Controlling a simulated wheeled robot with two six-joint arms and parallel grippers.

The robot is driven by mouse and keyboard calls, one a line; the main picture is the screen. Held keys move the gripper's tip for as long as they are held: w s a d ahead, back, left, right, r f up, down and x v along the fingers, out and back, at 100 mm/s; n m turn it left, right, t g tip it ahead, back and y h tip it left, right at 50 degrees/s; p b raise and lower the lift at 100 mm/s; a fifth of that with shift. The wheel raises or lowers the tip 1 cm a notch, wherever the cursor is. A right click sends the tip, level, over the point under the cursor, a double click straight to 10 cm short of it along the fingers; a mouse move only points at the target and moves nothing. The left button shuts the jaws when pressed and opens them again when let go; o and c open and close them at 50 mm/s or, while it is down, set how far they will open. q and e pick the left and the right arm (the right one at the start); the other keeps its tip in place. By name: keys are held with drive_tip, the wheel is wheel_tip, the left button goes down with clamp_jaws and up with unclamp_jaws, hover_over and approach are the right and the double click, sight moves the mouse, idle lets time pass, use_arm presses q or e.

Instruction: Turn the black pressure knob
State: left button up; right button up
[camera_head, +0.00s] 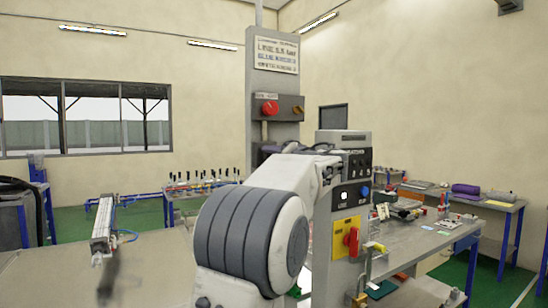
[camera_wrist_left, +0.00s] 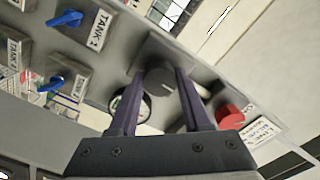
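In the left wrist view a round dark knob (camera_wrist_left: 160,82) with a small white mark sits on a grey panel. I take it for the black pressure knob. The two dark purple fingers of my left gripper (camera_wrist_left: 159,76) are apart, one on each side of the knob in the picture. I cannot tell whether they touch it. A round gauge (camera_wrist_left: 142,107) is partly hidden behind the left finger. In the head view my white and grey left arm fills the centre and its fingers are hidden. My right gripper is not in view.
In the left wrist view a red knob (camera_wrist_left: 230,116) is right of the fingers, and blue valve handles (camera_wrist_left: 68,18) with tank labels are at left. In the head view a control box (camera_head: 336,141) stands right of my arm, with a red switch (camera_head: 351,241) below.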

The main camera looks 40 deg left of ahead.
use_arm(q)
clamp_jaws()
drive_tip(key=shift+m, duration=0.3)
drive_tip(key=shift+f+m+b, duration=0.1)
drive_tip(key=shift+m+b, duration=0.45)
drive_tip(key=shift+m, duration=1.95)
drive_tip(key=o, duration=0.9)
unclamp_jaws()
drive_tip(key=shift+d+b, duration=0.1)
drive_tip(key=shift+b, duration=0.2)
